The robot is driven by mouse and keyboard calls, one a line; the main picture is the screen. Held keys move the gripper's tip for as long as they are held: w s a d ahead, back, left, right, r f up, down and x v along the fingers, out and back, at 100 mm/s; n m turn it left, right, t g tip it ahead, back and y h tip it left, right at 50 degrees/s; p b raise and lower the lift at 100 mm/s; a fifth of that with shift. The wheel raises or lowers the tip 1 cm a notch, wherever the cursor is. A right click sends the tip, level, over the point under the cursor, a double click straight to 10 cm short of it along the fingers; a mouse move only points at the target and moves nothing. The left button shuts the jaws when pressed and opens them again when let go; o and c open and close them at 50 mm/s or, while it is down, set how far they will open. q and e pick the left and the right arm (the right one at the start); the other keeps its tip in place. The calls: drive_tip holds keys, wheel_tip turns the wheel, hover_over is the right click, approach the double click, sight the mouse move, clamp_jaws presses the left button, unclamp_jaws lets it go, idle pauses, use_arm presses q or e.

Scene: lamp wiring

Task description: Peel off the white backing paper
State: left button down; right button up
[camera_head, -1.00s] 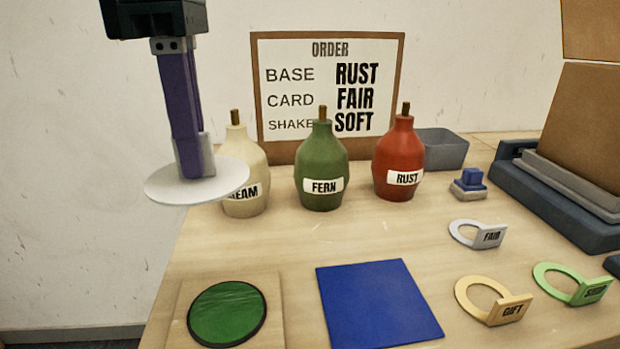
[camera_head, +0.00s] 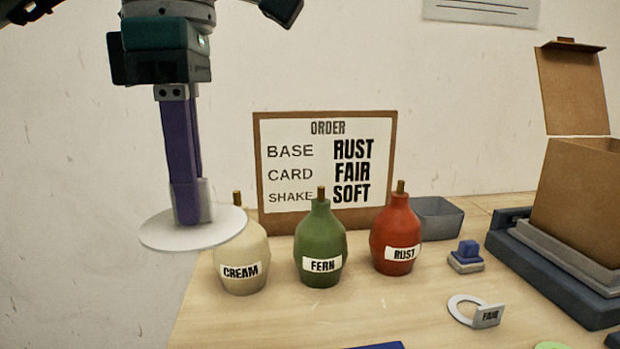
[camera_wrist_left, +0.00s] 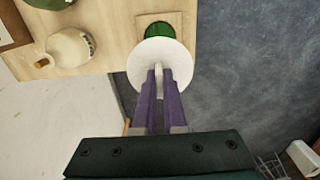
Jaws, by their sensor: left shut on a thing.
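A white round disc, the backing paper (camera_head: 215,232), is in my left gripper (camera_head: 192,215), which is shut on it. The gripper points down and holds the paper in the air at the left, off the table's edge in the head view. In the left wrist view the white paper (camera_wrist_left: 160,62) hangs between the fingertips. Part of a green disc (camera_wrist_left: 158,30) on a light wooden square (camera_wrist_left: 187,19) shows just beyond the paper; the rest is hidden. My right gripper is not in view.
Cream (camera_head: 243,265), green FERN (camera_head: 320,250) and red RUST (camera_head: 396,240) bottles stand on the table before an order board (camera_head: 325,165). A FAIR ring tag (camera_head: 487,317), small blue-topped block (camera_head: 467,257), grey bin (camera_head: 440,217) and open cardboard box (camera_head: 580,190) are to the right.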

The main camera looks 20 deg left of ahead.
use_arm(q)
drive_tip(key=shift+r+p, duration=0.95)
drive_tip(key=shift+r, duration=0.4)
